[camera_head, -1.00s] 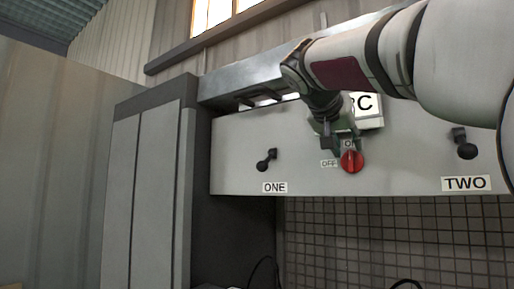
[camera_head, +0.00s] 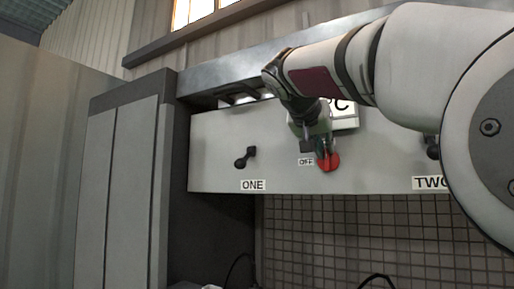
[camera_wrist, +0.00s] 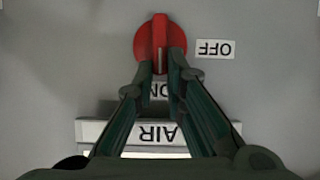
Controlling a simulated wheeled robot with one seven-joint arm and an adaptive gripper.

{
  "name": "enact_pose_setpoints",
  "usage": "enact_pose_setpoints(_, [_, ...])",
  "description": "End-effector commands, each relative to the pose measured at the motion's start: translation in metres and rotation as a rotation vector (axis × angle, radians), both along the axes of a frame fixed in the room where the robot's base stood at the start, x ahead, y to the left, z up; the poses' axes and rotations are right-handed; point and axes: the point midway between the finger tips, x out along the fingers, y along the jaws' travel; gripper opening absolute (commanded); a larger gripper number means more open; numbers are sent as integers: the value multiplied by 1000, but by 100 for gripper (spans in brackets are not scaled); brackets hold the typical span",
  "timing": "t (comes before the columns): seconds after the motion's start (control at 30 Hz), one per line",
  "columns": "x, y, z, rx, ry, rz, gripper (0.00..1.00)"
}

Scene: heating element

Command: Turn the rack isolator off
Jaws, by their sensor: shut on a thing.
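The rack isolator is a red round knob (camera_head: 330,162) on the pale panel, with a raised grip bar. In the wrist view the knob (camera_wrist: 160,42) appears upside down, its white mark pointing at the partly covered ON label (camera_wrist: 159,91). The OFF label (camera_head: 305,161) is beside the knob in the head view, and at right in the wrist view (camera_wrist: 215,48). My gripper (camera_head: 321,151) reaches down to the knob. In the wrist view its fingertips (camera_wrist: 162,72) are closed around the end of the grip bar, one on each side.
A black switch labelled ONE (camera_head: 245,158) is left on the panel. A second black switch near the TWO label (camera_head: 430,184) is partly hidden by my arm. A white lettered plate (camera_head: 345,110) is behind my gripper, and a grey cabinet (camera_head: 130,190) stands left.

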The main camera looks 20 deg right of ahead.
Motion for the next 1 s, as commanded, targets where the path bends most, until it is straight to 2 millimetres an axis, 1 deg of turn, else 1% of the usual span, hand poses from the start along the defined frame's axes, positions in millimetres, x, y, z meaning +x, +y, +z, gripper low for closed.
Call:
enact_pose_setpoints(0.17, [1, 1, 1, -39, 49, 0, 0])
enact_pose_setpoints(0.37, [5, 4, 0, -125, 160, 0, 0])
enact_pose_setpoints(1.0, [19, 16, -9, -499, 636, 1, 0])
